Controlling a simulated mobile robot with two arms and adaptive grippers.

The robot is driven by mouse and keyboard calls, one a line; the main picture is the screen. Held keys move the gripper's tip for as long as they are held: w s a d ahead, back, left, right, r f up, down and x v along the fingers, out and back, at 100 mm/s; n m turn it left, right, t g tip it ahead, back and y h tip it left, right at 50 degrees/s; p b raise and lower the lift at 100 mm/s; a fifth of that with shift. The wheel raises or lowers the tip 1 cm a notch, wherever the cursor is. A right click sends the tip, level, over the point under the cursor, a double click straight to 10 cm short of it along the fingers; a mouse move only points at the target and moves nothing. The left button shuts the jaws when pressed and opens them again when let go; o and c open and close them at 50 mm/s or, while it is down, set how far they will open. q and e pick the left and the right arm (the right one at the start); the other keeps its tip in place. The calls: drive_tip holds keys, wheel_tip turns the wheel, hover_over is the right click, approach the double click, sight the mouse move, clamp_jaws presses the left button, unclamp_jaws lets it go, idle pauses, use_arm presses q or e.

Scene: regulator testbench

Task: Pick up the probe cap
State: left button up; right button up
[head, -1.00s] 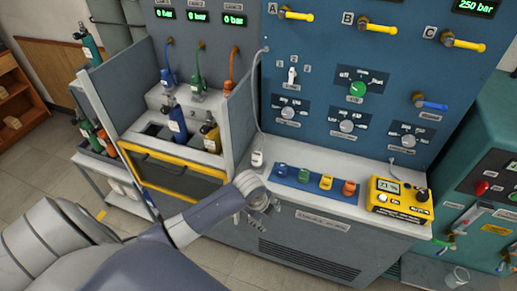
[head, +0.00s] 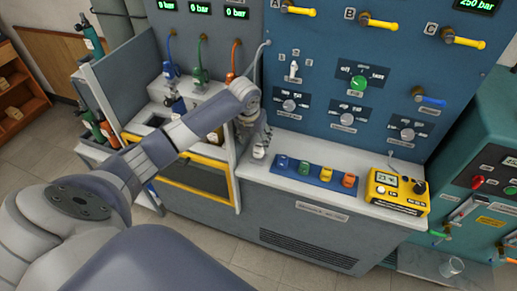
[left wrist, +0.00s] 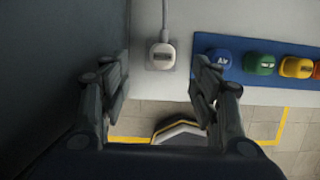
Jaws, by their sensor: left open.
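A white cap with a dark label, which I take to be the probe cap (left wrist: 161,56), sits on the pale bench ledge in the left wrist view, with a grey cable running up from it. My left gripper (left wrist: 160,82) is open there. The cap shows between its two fingers but a little beyond the tips, apparently untouched. My right gripper is in neither view.
A blue strip (head: 316,177) with blue, green, yellow and orange caps lies right of my left gripper. A yellow meter (head: 397,192) stands further right. The blue valve panel (head: 335,60) rises behind, and a grey side wall (left wrist: 60,60) is close to my left finger.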

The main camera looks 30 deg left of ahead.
sight(258, 146)
use_arm(q)
drive_tip(key=shift+x, duration=1.15)
drive_tip(key=shift+w+d+f+p, duration=0.1)
drive_tip(key=shift+w+f+p, duration=0.15)
drive_tip(key=shift+f+p, duration=0.25)
drive_tip(key=x, duration=0.3)
drive_tip(key=shift+w+p, duration=0.1)
drive_tip(key=shift+p, duration=0.25)
drive_tip(key=shift+w+f, duration=0.15)
drive_tip(key=shift+f, duration=0.3)
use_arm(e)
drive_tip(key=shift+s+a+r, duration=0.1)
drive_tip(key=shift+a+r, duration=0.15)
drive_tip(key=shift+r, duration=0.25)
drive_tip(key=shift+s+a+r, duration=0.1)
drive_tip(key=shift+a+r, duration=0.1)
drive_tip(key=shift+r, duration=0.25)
use_arm(q)
drive_tip(key=c, duration=1.2)
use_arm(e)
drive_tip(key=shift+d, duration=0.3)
